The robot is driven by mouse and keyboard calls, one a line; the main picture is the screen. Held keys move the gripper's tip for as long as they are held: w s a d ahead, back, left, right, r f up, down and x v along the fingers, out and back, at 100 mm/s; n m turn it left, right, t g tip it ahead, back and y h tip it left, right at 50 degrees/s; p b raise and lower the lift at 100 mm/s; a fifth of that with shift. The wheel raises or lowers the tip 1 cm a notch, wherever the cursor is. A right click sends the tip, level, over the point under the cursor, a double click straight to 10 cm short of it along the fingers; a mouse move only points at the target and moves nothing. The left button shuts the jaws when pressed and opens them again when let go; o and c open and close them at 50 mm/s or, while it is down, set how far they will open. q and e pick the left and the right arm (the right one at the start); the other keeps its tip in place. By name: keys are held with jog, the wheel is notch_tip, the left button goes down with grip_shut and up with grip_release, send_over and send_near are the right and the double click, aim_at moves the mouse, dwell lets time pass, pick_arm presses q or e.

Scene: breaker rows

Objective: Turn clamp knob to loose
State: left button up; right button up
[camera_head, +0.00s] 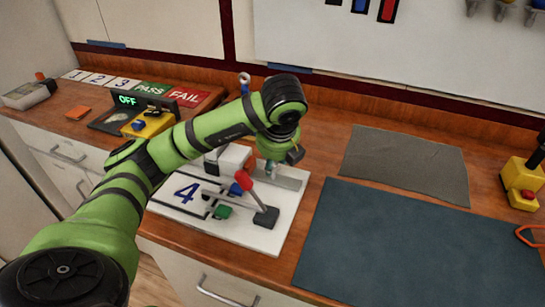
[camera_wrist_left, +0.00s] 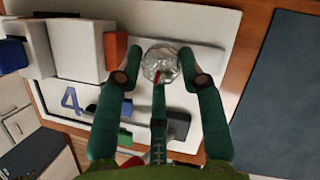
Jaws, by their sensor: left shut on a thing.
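The clamp knob (camera_wrist_left: 161,62) is a round, clear-grey knob on the white fixture board (camera_head: 265,239), with a small red mark at its lower edge. My left gripper (camera_wrist_left: 163,66) has its two green fingers on either side of the knob, shut on it. In the head view my left gripper (camera_head: 271,170) reaches down onto the back right of the board, and the knob is mostly hidden there. My right gripper is not in view.
A lever with a red ball (camera_head: 244,180) stands in front of the gripper, beside a green block (camera_head: 222,212). An orange block (camera_wrist_left: 116,48) and white block sit left of the knob. A dark blue mat (camera_head: 400,250) and a grey mat (camera_head: 405,165) lie right, clear.

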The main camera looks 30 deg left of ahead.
pick_arm(q)
jog(key=shift+w, duration=0.1)
dwell(0.3)
jog(key=o, duration=1.1)
jog(key=shift+d, duration=0.1)
jog(key=shift+w, duration=0.1)
jog(key=shift+r, duration=0.2)
jog(key=v, duration=1.1)
jog(key=shift+d+r, duration=0.15)
jog(key=shift+r, duration=0.1)
